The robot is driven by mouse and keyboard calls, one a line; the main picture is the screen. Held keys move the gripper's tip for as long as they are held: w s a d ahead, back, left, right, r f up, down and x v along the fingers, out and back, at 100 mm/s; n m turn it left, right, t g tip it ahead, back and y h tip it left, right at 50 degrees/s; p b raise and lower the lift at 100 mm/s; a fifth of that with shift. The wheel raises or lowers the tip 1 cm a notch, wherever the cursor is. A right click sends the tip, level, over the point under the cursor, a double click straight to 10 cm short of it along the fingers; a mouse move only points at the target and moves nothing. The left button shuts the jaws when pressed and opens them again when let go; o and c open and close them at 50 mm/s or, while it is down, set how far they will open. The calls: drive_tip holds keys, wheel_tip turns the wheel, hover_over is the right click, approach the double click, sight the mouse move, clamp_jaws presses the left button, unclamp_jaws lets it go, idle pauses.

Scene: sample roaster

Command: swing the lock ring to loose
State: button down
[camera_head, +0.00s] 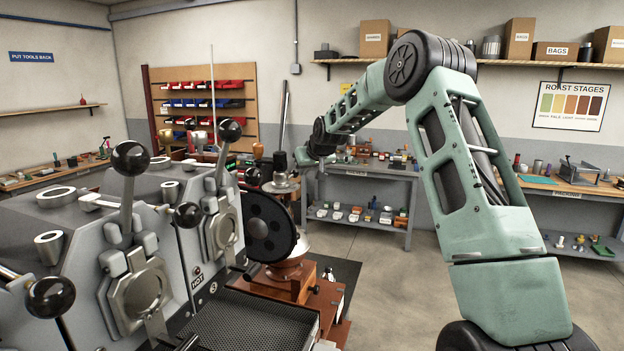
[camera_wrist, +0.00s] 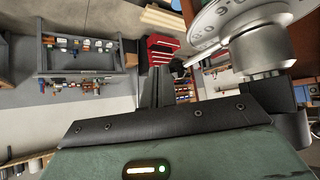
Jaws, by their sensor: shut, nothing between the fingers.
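A silver round collar (camera_head: 281,184), which I take to be the lock ring, sits on top of the grinder beside its large black wheel (camera_head: 262,222). In the wrist view a big pale metal disc (camera_wrist: 230,22) with small marks fills the upper right, above a thick metal cylinder (camera_wrist: 262,52). A thin rod (camera_wrist: 205,55) sticks out from it towards my fingers. My gripper (camera_head: 299,157) is just above and right of the collar in the head view. In the wrist view my gripper (camera_wrist: 158,72) is shut and empty, its tips close to the rod's end; contact cannot be told.
The sample roaster (camera_head: 75,225) with black-knobbed levers stands at left. The grinder's wooden base (camera_head: 290,280) stands beside a dark mesh tray (camera_head: 265,310). A grey workbench (camera_head: 365,172) with small items is behind. Open floor (camera_head: 390,285) lies right of the grinder.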

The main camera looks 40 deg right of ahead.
drive_tip(key=shift+w, duration=0.5)
drive_tip(key=shift+w, duration=0.1)
idle(0.4)
